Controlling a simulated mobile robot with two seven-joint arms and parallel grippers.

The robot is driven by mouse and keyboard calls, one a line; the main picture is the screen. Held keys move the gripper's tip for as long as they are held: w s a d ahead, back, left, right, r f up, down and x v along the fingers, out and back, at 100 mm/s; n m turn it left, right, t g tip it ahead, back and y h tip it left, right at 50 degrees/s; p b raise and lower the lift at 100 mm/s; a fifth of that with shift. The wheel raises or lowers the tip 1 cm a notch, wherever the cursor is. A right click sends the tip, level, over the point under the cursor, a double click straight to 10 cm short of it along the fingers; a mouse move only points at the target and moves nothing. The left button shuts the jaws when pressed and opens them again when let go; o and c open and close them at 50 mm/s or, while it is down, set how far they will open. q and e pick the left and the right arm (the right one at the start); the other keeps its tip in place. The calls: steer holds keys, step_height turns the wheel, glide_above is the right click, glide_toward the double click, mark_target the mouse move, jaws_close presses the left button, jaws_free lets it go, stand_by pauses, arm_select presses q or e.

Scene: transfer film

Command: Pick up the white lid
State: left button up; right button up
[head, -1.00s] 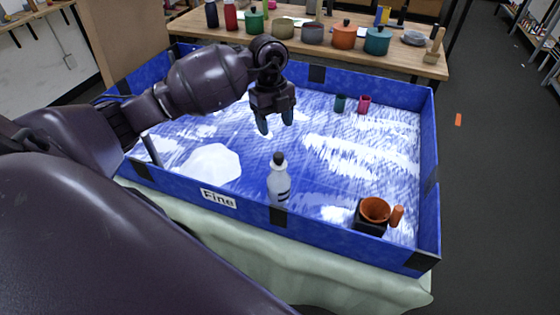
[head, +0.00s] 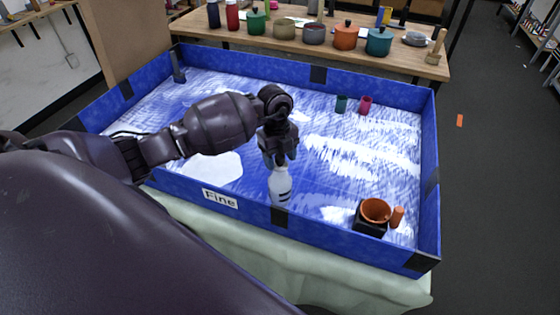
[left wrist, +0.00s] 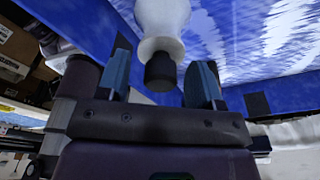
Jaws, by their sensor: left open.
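A white bottle (head: 279,187) stands upright near the front wall of the blue-walled box. In the left wrist view, its white shoulder (left wrist: 162,18), a white collar (left wrist: 161,46) and a dark cap (left wrist: 160,72) show. My left gripper (head: 279,161) is directly above the bottle and hides its top in the head view. In the left wrist view, the open fingers of my left gripper (left wrist: 162,82) stand on either side of the dark cap, with gaps visible. I cannot tell which white part is the lid. My right gripper is not in view.
A flat white patch (head: 214,169) lies left of the bottle. An orange cup (head: 375,210) in a black holder stands front right. Small green (head: 341,104) and pink (head: 365,105) cups stand at the back. The blue box wall (head: 320,233) runs close in front of the bottle.

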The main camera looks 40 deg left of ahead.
arm_select(q)
steer(key=c, duration=1.1)
steer(key=shift+o, duration=0.2)
step_height(320, 180, up, 19)
glide_above(281, 157)
steer(key=f, duration=1.2)
steer(key=shift+w+a+f+b, duration=0.1)
steer(key=shift+w+a+b, duration=0.05)
steer(key=shift+a+b, duration=0.15)
steer(key=shift+f+b, duration=0.75)
steer(key=shift+f, duration=0.1)
step_height(281, 157, down, 3)
steer(key=shift+r+b, duration=0.1)
steer(key=shift+b, duration=0.95)
steer(key=shift+f, duration=0.7)
steer(key=shift+f+b, duration=0.15)
steer(key=shift+b, duration=0.15)
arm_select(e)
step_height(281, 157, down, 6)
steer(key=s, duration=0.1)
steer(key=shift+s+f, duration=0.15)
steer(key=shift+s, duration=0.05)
